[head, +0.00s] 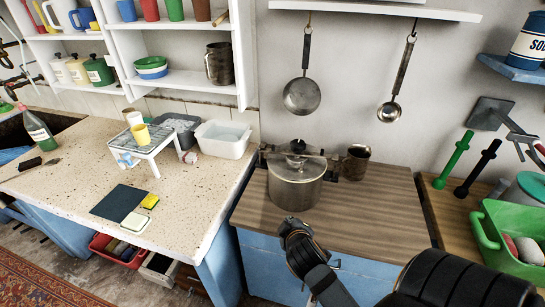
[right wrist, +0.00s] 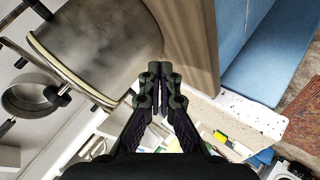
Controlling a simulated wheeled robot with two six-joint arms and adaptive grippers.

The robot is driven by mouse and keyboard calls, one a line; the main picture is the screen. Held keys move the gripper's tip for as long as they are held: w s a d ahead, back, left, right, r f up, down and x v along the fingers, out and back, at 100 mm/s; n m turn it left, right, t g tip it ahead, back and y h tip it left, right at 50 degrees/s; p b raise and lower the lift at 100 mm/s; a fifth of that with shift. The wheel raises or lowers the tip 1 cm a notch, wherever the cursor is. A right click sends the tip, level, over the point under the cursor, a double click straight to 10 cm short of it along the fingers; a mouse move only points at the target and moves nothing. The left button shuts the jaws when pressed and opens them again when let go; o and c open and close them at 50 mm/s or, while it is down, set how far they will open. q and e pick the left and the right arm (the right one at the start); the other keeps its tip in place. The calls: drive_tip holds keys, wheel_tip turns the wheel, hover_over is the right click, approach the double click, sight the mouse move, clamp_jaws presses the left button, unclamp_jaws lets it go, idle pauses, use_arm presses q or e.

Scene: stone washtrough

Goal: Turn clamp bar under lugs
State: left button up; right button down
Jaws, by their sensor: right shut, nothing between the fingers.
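The steel pot (head: 295,190) stands on the wood-topped counter, with a lid and a dark knob on top. A flat clamp bar (head: 311,158) lies across the lid, between dark lugs at the pot's sides; I cannot tell whether its ends are under them. In the right wrist view the pot (right wrist: 105,35) fills the upper left, with a dark bar along its lid. My right gripper (head: 291,227) is in front of the pot, low and apart from the bar. In the right wrist view its fingers (right wrist: 160,72) are shut and empty. My left gripper is out of view.
A brown mug (head: 356,162) stands close to the pot's right. A ladle (head: 391,110) and a pan (head: 302,95) hang above. The wood counter (head: 385,210) is clear to the right. A green basin (head: 500,235) is at far right; a speckled counter (head: 85,165) is on the left.

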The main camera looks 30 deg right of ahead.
sight(272, 163)
drive_tip(key=w+a+r+n+t+h, duration=0.1)
drive_tip(key=w+r+n+t, duration=0.7)
drive_tip(key=r, duration=0.4)
drive_tip(key=shift+n+g, duration=0.3)
drive_tip(key=shift+n, duration=0.3)
drive_tip(key=p+x, duration=0.1)
drive_tip(key=x, duration=0.2)
drive_tip(key=d+p+x, duration=0.1)
drive_tip(key=x, duration=0.3)
drive_tip(key=d+p+x, duration=0.1)
drive_tip(key=x, duration=0.3)
drive_tip(key=shift+s+d+f, duration=0.2)
drive_tip(key=shift+s+f, duration=0.05)
drive_tip(key=shift+s, duration=0.15)
drive_tip(key=shift+w+d+f, duration=0.1)
drive_tip(key=shift+d, duration=0.25)
drive_tip(key=shift+a, duration=0.1)
